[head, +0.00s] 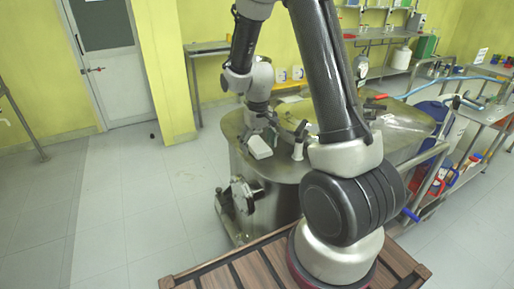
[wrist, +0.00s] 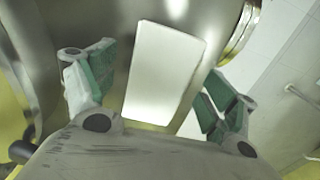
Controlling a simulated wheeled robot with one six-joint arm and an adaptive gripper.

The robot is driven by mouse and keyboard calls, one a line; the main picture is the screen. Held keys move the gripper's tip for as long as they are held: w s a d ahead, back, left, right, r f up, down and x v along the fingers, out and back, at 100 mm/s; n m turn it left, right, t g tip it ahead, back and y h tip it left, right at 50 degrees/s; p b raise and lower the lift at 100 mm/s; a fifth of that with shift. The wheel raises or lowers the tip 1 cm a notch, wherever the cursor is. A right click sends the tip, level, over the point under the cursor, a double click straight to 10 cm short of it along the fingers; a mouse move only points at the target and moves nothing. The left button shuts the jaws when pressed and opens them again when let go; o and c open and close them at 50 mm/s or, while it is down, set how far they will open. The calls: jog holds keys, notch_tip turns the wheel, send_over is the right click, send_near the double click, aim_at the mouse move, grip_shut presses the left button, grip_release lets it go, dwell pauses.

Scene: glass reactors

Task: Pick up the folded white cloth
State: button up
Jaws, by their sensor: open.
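The folded white cloth (head: 259,147) is a small flat white block near the front left edge of the steel-topped unit (head: 285,165) in the head view. In the wrist view the cloth (wrist: 165,70) is a pale tilted rectangle on shiny metal. My gripper (head: 262,131) is at the cloth, just behind it in the head view. In the wrist view my gripper (wrist: 157,85) is open, with one green-padded finger to the left and one to the right of the cloth. Clear gaps show between cloth and pads. How high the fingers are above the metal is hard to tell.
A white and dark bottle-like item (head: 298,142) stands right of the cloth on the metal top. A round flanged fitting (head: 243,194) juts from the unit's front. A cart with blue containers (head: 457,150) is at the right.

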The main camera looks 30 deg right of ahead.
aim_at(258, 145)
jog(key=c, duration=1.2)
jog(key=shift+r, duration=0.1)
notch_tip(258, 145, up, 10)
jog(key=shift+f, duration=0.1)
jog(key=o, duration=0.6)
jog(key=c, duration=0.4)
